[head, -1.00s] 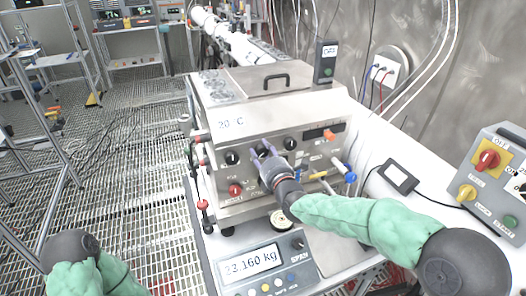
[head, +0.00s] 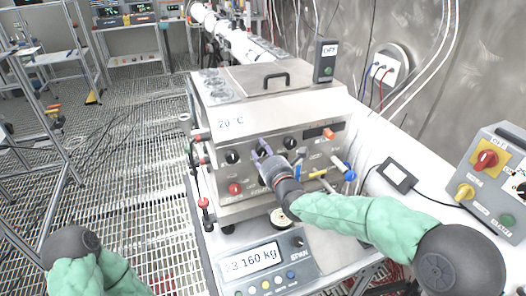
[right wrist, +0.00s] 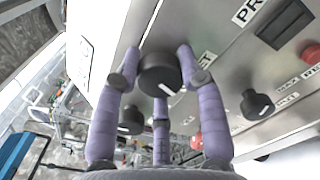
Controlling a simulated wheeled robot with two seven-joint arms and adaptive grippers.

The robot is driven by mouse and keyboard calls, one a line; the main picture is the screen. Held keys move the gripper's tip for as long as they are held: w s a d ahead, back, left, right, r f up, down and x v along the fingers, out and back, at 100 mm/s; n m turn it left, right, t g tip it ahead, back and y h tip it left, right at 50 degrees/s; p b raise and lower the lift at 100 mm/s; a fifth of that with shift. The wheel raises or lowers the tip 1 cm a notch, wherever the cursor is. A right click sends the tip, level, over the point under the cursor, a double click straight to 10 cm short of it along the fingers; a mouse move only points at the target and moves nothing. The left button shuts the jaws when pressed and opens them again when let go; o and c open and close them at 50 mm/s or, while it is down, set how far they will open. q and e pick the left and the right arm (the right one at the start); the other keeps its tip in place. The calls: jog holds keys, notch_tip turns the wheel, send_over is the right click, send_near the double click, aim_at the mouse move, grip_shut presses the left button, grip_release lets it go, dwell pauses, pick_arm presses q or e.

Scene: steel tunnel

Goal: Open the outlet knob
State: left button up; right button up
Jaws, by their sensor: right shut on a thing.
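A steel box-shaped machine (head: 262,118) stands on the bench with a row of black knobs on its front panel. My right gripper (head: 262,149) is at the middle knob of the upper row. In the right wrist view, its purple fingers (right wrist: 160,85) are shut around a black knob (right wrist: 160,72) with a white pointer mark. The knob's own label is not readable, so I cannot tell whether it is the outlet one. My left gripper is out of view; only part of my left arm shows at lower left.
Black knobs stand left (head: 232,157) and right (head: 290,143) of the gripped one. A red knob (head: 235,188) sits below left. A scale display (head: 252,260) is in front of the machine. A control box (head: 495,175) stands at right.

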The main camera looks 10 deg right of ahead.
jog(key=shift+f, duration=0.15)
jog(key=o, duration=1.2)
jog(key=shift+c, duration=0.2)
jog(key=s+d, duration=0.2)
jog(key=s, duration=0.9)
jog(key=shift+s, duration=0.4)
jog(key=shift+d, duration=0.1)
